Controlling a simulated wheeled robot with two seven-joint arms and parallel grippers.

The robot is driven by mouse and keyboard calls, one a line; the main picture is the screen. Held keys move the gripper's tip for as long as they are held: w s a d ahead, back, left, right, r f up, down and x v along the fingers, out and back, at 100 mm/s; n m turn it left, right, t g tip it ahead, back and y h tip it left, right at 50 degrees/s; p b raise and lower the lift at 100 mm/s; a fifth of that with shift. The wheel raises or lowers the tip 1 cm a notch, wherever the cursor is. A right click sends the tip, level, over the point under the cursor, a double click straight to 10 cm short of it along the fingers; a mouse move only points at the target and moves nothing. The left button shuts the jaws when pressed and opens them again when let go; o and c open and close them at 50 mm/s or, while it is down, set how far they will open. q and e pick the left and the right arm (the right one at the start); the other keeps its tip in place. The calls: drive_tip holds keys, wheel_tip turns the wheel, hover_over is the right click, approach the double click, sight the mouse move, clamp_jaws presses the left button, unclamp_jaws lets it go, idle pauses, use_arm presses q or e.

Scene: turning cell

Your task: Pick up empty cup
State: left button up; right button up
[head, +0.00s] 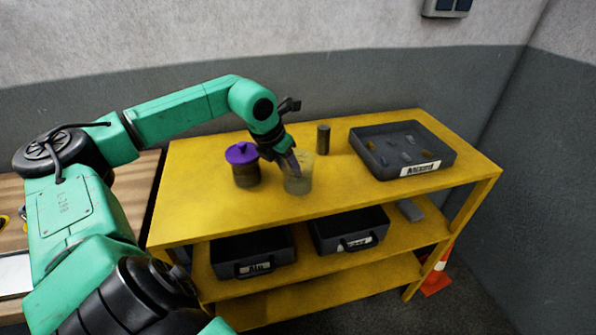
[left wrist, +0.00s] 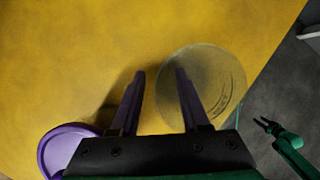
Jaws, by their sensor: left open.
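A clear, see-through cup (head: 299,184) stands upright on the yellow top shelf; I see nothing in it. It also shows in the left wrist view (left wrist: 222,75). My left gripper (head: 293,165) points down at this cup. In the left wrist view my left gripper (left wrist: 160,72) is open, with nothing between its fingers. Its right finger overlaps the cup's left part, and its left finger lies over bare shelf. I cannot tell whether the right finger is above or inside the cup. My right gripper (left wrist: 266,126) is small and dark at the right, its opening unclear.
A dark container with a purple lid (head: 243,153) stands just left of the cup. A dark cylinder (head: 323,139) and a grey tray of small parts (head: 358,150) are to the right. Black bins (head: 253,253) sit on the lower shelf. The shelf's front left is clear.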

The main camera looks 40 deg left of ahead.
use_arm(q)
clamp_jaws()
